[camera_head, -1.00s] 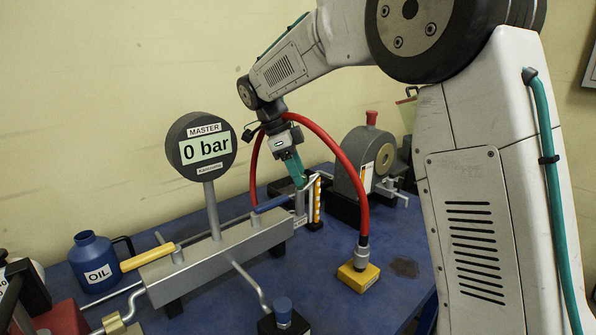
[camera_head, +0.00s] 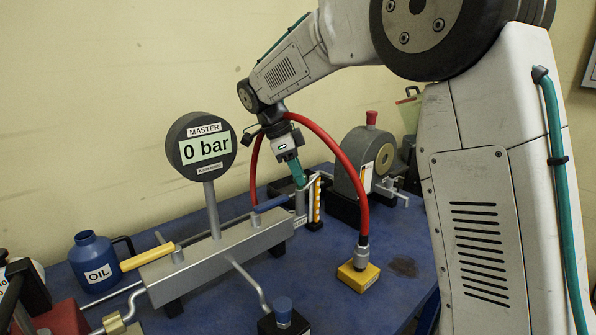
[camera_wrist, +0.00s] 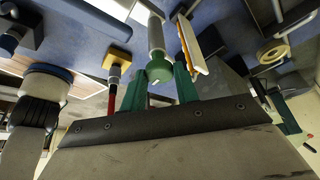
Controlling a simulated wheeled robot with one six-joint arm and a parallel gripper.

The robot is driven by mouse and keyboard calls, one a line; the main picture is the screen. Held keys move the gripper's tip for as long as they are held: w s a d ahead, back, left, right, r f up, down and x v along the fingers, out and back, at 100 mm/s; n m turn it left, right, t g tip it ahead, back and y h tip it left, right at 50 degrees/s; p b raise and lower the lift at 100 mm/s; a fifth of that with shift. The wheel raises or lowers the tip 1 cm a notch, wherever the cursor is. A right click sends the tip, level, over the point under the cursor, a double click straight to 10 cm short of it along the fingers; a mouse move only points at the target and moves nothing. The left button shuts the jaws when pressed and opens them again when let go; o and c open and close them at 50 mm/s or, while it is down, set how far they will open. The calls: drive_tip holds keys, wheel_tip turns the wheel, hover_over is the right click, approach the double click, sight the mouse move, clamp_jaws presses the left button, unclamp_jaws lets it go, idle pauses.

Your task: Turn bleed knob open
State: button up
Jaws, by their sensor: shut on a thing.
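The bleed knob appears to be the round green knob (camera_wrist: 159,70) on a grey post in the wrist view. It sits between the two green fingers of my gripper (camera_wrist: 158,86), which is shut on it. In the head view my gripper (camera_head: 299,182) points down at the grey fitting at the right end of the manifold (camera_head: 215,258), and the fingers hide the knob there. The master gauge (camera_head: 205,147) on the manifold reads 0 bar.
A red hose (camera_head: 351,165) arches close around my gripper to a yellow block (camera_head: 358,277). A yellow-striped scale (camera_head: 317,202) stands just right of the fingers. A grey round device (camera_head: 366,160) is behind.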

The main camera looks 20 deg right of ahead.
drive_tip(key=n+t, duration=0.2)
drive_tip(key=n, duration=0.3)
drive_tip(key=shift+s+r, duration=0.1)
drive_tip(key=n+t, duration=0.1)
drive_tip(key=n, duration=0.3)
drive_tip(key=shift+s+n+t, duration=0.1)
drive_tip(key=shift+n+t, duration=0.2)
drive_tip(key=shift+t, duration=0.1)
drive_tip(key=n+y, duration=0.1)
drive_tip(key=n, duration=0.1)
drive_tip(key=n+t+y, duration=0.1)
drive_tip(key=n, duration=0.2)
drive_tip(key=shift+s+d+t, duration=0.1)
drive_tip(key=shift+d+t, duration=0.05)
drive_tip(key=shift+t, duration=0.15)
drive_tip(key=shift+d+n+t+y, duration=0.15)
drive_tip(key=shift+n+y, duration=0.25)
drive_tip(key=shift+n, duration=0.85)
drive_tip(key=shift+a+n+t+y, duration=0.15)
drive_tip(key=shift+n+y, duration=0.25)
drive_tip(key=shift+n, duration=0.85)
drive_tip(key=shift+d, duration=0.1)
drive_tip(key=o, duration=1)
drive_tip(key=shift+c, duration=0.2)
